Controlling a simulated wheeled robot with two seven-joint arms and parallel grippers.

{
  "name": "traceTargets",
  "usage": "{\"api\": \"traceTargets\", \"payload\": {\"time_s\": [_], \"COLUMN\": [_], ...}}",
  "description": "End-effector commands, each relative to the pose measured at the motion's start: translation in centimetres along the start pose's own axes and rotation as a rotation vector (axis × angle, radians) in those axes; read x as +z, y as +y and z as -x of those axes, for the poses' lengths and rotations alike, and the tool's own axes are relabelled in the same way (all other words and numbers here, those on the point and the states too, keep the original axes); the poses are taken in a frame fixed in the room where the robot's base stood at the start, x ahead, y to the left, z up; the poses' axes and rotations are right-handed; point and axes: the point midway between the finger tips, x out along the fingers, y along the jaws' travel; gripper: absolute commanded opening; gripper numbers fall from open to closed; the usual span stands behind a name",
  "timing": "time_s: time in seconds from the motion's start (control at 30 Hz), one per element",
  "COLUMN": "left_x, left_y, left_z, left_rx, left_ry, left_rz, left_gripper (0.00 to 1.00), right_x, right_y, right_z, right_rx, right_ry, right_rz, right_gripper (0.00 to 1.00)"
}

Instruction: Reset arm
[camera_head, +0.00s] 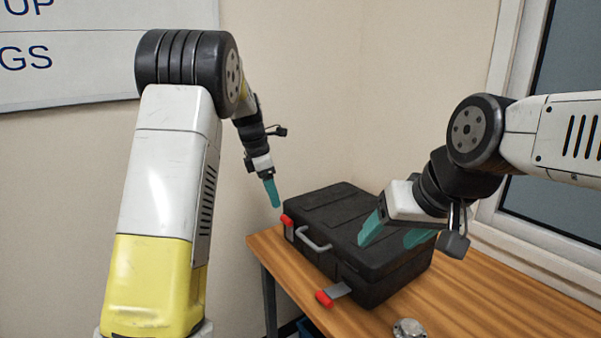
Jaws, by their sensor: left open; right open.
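My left gripper (271,190) hangs in the air to the left of the black case, with its teal fingers pointing down. One finger hides the other from this side. My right gripper (393,233) is open, its two teal fingers spread apart over the right part of the case lid; nothing shows between them. I cannot tell whether the fingers touch the lid. The black case (335,205) is closed on the wooden table, with a grey handle (313,240) and two red-tipped latches (287,220) (325,298) on its front side.
The wooden table (470,300) stands against the corner walls, with free surface to the right of the case. A small round metal part (408,328) lies near the bottom edge. A window (570,130) is at the right and a sign (60,50) hangs upper left.

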Motion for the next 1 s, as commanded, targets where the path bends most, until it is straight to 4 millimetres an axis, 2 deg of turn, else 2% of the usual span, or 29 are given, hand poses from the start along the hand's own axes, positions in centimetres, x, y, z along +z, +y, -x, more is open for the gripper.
{"api": "traceTargets", "payload": {"time_s": [0.03,0.2,0.4,0.5,0.63,0.8,1.0], "left_x": [-0.8,-3.2,-5.8,-7.1,-8.9,-10.9,-12.1], "left_y": [-1.3,-6.3,-13.2,-17.0,-21.8,-26.7,-29.3], "left_z": [2.3,7.6,12.2,13.7,14.7,14.4,13.8], "left_rx": [0.014,0.074,0.183,0.243,0.313,0.362,0.370], "left_ry": [-0.031,-0.087,-0.087,-0.052,0.032,0.173,0.279], "left_rz": [-0.083,-0.438,-0.886,-1.119,-1.421,-1.747,-1.940], "left_gripper": [0.69,0.69,0.69,0.69,0.69,0.69,0.69], "right_x": [0.0,0.0,0.0,0.0,0.0,0.0,0.0], "right_y": [0.0,0.0,0.0,0.0,0.0,0.0,0.0], "right_z": [0.0,0.0,0.0,0.0,0.0,0.0,0.0], "right_rx": [0.000,0.000,0.000,0.000,0.000,0.000,0.000], "right_ry": [0.000,0.000,0.000,0.000,0.000,0.000,0.000], "right_rz": [0.000,0.000,0.000,0.000,0.000,0.000,0.000], "right_gripper": [0.66,0.66,0.66,0.66,0.66,0.66,0.66]}}
